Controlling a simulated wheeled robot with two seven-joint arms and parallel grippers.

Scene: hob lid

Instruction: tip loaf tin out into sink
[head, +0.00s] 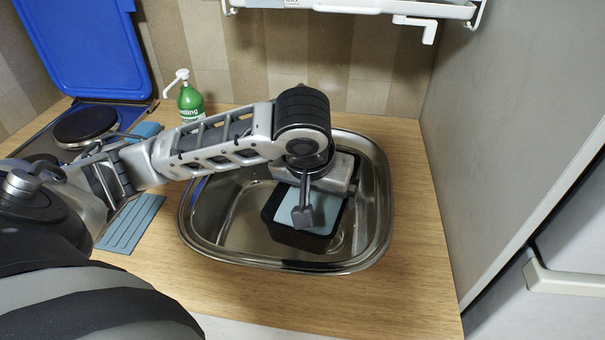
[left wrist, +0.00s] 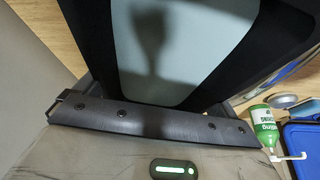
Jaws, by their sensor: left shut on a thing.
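The black loaf tin (head: 290,236) is in my left gripper (head: 303,214), over the sink (head: 215,208) and within its rim. A flat pale blue surface shows inside the tin; I cannot tell whether it is contents or the tin's floor. The tin looks roughly level, with its opening up. In the left wrist view the tin (left wrist: 90,40) fills the upper middle, close against my gripper. My left gripper is shut on the tin and hides part of it in the head view. Whether the tin touches the sink's bottom is unclear. My right gripper is not in view.
A green pump bottle (head: 190,103) stands behind the sink on the left. The blue hob lid (head: 85,45) is raised above the hob (head: 85,124). A blue-grey ridged mat (head: 131,224) lies left of the sink. A white rack (head: 425,9) hangs above; a grey wall closes the right.

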